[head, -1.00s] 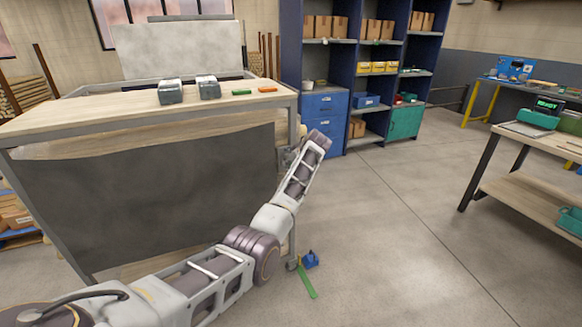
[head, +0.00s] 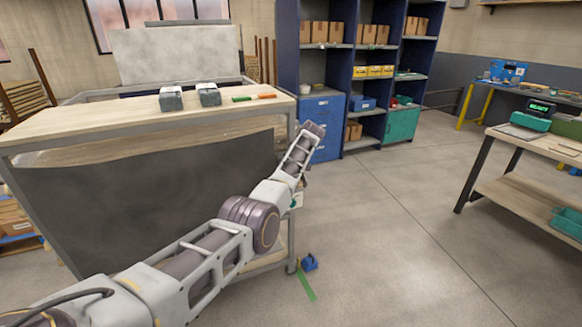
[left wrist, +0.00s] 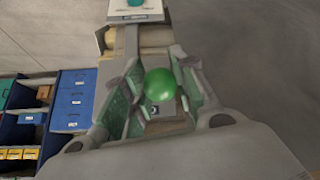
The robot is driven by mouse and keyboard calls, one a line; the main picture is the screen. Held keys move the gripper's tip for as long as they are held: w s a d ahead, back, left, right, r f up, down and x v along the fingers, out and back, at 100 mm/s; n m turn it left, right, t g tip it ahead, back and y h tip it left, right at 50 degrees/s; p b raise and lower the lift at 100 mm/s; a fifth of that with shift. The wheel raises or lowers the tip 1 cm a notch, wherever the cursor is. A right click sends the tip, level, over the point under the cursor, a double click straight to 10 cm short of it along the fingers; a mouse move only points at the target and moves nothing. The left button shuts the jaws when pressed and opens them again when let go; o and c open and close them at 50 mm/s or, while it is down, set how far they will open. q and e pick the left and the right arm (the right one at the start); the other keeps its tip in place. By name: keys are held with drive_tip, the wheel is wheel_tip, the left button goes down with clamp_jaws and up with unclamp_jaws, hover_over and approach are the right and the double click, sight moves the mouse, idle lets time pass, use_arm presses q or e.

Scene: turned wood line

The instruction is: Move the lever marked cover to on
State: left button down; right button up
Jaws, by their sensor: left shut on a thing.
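A round green knob (left wrist: 160,85), which I take to be the lever's handle, sits between the green-padded fingers of my left gripper (left wrist: 157,78) in the left wrist view. The gripper is shut on it. A small grey plate (left wrist: 168,113) with a marking shows just below the knob; the marking is too small to read. In the head view my left arm reaches to the right end of the workbench, and its fingers and the knob are hidden. My right gripper is not in view.
The wooden-topped workbench (head: 85,120) carries two grey blocks (head: 171,99) and green and orange pieces. A small white panel with a green part (head: 297,200) shows on its right end. A blue item (head: 308,262) stands on the floor beside it. Open floor lies to the right.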

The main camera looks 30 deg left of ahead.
use_arm(q)
drive_tip(key=shift+w+a+r, duration=0.1)
drive_tip(key=shift+a+r, duration=0.05)
drive_tip(key=shift+r, duration=0.2)
drive_tip(key=shift+w+a+r+g+h+p, duration=0.1)
drive_tip(key=shift+r+g+h+p, duration=0.05)
drive_tip(key=shift+g+h+p, duration=0.2)
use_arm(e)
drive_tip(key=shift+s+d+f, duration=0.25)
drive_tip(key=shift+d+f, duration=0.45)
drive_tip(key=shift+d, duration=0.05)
use_arm(q)
drive_tip(key=shift+r, duration=0.1)
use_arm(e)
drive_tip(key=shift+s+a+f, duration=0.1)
